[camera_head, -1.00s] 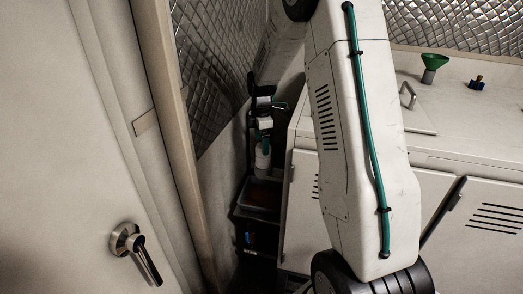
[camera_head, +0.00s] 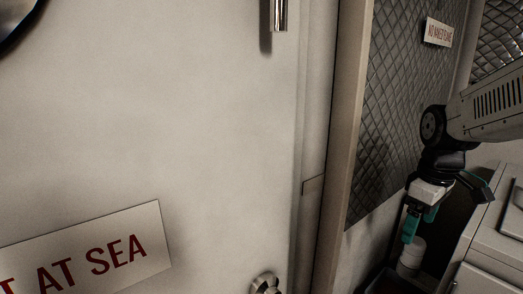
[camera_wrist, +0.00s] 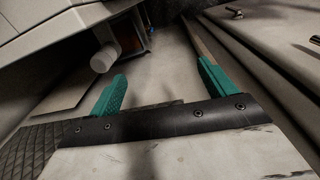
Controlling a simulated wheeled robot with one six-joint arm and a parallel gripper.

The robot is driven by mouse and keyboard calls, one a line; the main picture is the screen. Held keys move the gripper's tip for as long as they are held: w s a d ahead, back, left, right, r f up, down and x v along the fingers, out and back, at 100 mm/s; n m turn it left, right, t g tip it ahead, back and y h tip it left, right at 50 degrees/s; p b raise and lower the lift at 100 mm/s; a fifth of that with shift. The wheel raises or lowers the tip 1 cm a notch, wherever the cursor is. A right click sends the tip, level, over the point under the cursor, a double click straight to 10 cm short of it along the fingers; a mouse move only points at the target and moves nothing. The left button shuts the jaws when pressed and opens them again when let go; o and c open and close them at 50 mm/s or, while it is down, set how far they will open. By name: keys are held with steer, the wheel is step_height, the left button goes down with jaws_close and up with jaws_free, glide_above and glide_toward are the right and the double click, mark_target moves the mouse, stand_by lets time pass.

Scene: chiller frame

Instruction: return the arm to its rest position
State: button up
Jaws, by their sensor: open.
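My gripper (camera_head: 420,224) hangs at the right of the head view, pointing down in the gap between the door frame and the white cabinet. Its two teal fingers also show in the wrist view (camera_wrist: 158,84), spread wide apart with nothing between them. A white cylinder (camera_head: 412,254) stands just below the fingers in the head view. In the wrist view the cylinder (camera_wrist: 104,60) lies beyond the left finger, apart from it. My arm runs in from the right edge, bent at a black joint above the gripper. The rest position is not marked in view.
A large pale door (camera_head: 180,110) with a sign fills the left. Its frame (camera_head: 343,140) stands close left of my gripper. A quilted metal wall (camera_head: 400,110) is behind. The white cabinet (camera_head: 489,240) is close on the right. A dark tray (camera_head: 385,283) sits low near the cylinder.

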steer(key=s+a+m, duration=0.3)
steer(key=s, duration=0.6)
steer(key=s+a+r+m, duration=0.1)
steer(key=s+a+m, duration=0.2)
steer(key=s, duration=0.7)
steer(key=shift+s+a+r+m+t, duration=0.2)
steer(key=shift+a+m+t, duration=0.1)
steer(key=shift+a+m, duration=0.1)
